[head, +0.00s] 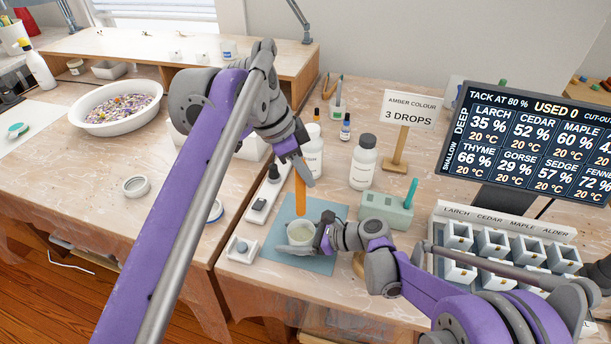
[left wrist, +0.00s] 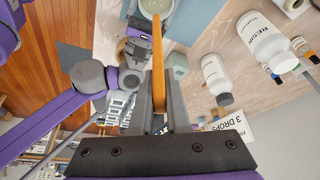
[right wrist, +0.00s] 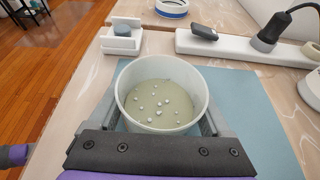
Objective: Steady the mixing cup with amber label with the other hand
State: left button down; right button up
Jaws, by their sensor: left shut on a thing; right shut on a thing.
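The mixing cup (head: 301,233) is a pale, translucent cup on the blue mat (head: 331,208). In the right wrist view the cup (right wrist: 122,97) stands upright and holds pale greenish liquid with several small white bubbles. No amber label shows. My right gripper (head: 324,234) is shut on the cup, a finger on either side. My left gripper (head: 304,176) is above and behind the cup, shut on an orange stir stick (head: 300,197) that points down. The stick (left wrist: 158,75) reaches towards the cup in the left wrist view, but none of it shows inside the cup in the right wrist view.
White bottles (head: 363,163) stand behind the mat. A green block (head: 386,211) is to its right and a small white stand (head: 242,249) to its left. The drawer unit (head: 500,215) and screen (head: 530,145) fill the right. A sign (head: 410,107) stands at the back.

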pick_arm(q)
jog(key=s+d+r, duration=0.1)
jog(key=d+r, duration=0.3)
jog(key=d, duration=0.4)
jog(key=shift+s, duration=0.2)
dwell(0.5)
pick_arm(e)
jog(key=o, duration=1.3)
jog(key=shift+o, duration=0.2)
pick_arm(q)
jog(key=shift+a, duration=0.1)
pick_arm(e)
jog(key=shift+v, duration=4.05)
